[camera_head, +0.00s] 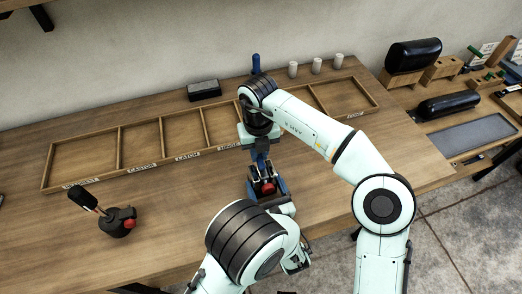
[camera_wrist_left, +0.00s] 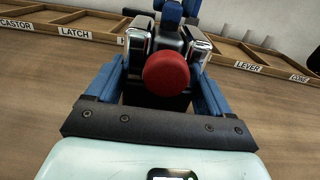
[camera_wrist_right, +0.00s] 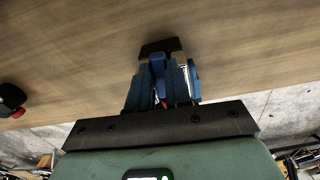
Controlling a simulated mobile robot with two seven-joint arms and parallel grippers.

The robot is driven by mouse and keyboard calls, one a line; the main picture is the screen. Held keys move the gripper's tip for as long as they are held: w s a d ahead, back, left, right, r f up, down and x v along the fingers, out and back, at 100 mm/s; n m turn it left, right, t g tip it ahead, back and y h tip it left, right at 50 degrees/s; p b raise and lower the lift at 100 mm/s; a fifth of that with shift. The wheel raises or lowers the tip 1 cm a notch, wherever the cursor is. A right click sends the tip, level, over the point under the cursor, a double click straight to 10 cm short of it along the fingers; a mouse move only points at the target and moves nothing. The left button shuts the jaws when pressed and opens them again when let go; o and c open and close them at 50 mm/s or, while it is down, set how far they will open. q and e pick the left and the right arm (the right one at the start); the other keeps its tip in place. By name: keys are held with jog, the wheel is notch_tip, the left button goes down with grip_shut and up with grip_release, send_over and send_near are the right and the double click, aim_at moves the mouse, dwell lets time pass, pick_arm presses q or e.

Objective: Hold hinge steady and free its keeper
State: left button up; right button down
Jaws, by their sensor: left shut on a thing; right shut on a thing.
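The hinge (camera_wrist_left: 166,88) is a dark block with bright metal sides and a round red knob facing the left wrist camera. The red knob (camera_head: 268,188) also shows in the head view, in front of the tray. My left gripper (camera_head: 266,187) is shut on the hinge, with one blue finger on each side of it. My right gripper (camera_head: 261,160) points down from above, just behind the knob. In the right wrist view its blue fingers (camera_wrist_right: 158,85) are close together on a small part that they mostly hide, seemingly the keeper. A dark piece (camera_wrist_right: 160,47) shows beyond them.
A long wooden tray (camera_head: 90,187) with labelled compartments lies behind the grippers; those I see look empty. A dark box (camera_head: 204,90), blue bottle (camera_head: 256,64) and white cylinders (camera_head: 316,66) stand behind the tray.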

jog(key=shift+a+n, duration=0.15)
jog(key=shift+n, duration=0.45)
jog(key=c, duration=1)
grip_release()
jog(key=shift+c, duration=0.2)
notch_tip(320, 180, up, 12)
jog(key=shift+s, duration=0.1)
pick_arm(q)
jog(key=o, duration=1.4)
